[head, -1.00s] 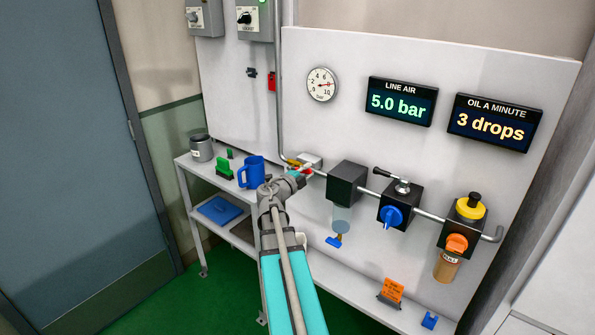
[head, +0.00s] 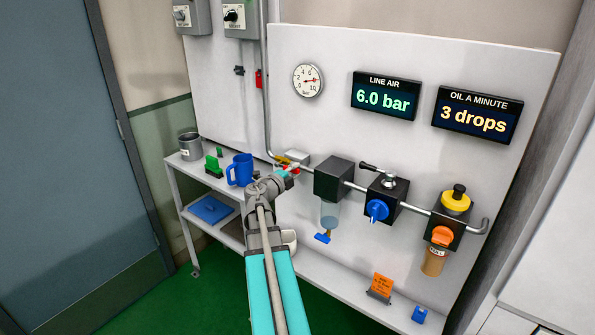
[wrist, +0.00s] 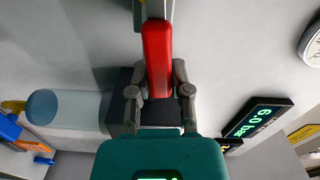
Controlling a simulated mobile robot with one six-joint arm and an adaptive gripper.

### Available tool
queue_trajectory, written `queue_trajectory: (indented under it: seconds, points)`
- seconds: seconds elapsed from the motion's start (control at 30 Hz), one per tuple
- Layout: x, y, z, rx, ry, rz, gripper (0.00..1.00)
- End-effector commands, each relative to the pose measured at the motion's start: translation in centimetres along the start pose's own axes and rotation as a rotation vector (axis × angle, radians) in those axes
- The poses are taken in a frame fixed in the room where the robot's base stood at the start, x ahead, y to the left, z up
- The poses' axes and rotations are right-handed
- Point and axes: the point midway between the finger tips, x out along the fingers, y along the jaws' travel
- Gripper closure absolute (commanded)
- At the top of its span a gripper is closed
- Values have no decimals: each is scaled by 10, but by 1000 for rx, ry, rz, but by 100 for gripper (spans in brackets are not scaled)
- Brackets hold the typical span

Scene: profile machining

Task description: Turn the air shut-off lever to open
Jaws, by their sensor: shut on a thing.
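The red shut-off lever (wrist: 157,50) runs down the middle of the wrist view, and its lower end lies between the two grey fingers of my gripper (wrist: 160,92). The fingers are shut on it. In the head view my gripper (head: 288,171) is at the valve on the pipe, left of the dark filter block (head: 333,178), and mostly hides the lever. The valve's pale body (head: 297,157) shows just behind. The line air display (head: 386,96) reads 6.0 bar, and it also shows in the wrist view (wrist: 258,118).
Right along the pipe are a regulator with a blue knob (head: 377,210) and a lubricator with a yellow cap (head: 456,201). A blue mug (head: 240,170) and a grey pot (head: 190,146) stand on the shelf left of my arm. The oil display (head: 477,115) reads 3 drops.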

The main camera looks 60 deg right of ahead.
Motion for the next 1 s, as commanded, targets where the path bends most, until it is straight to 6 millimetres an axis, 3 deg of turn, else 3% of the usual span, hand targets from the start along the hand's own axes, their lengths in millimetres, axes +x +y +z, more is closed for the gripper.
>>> queue_trajectory:
  seconds: [0.03,0.2,0.67,1.0]
  points:
    - [-1,0,0,-1,-4,1,71]
    - [2,1,-3,-1,3,1,39]
    - [1,1,-5,-1,8,1,39]
    - [-27,1,-6,-2,7,1,39]
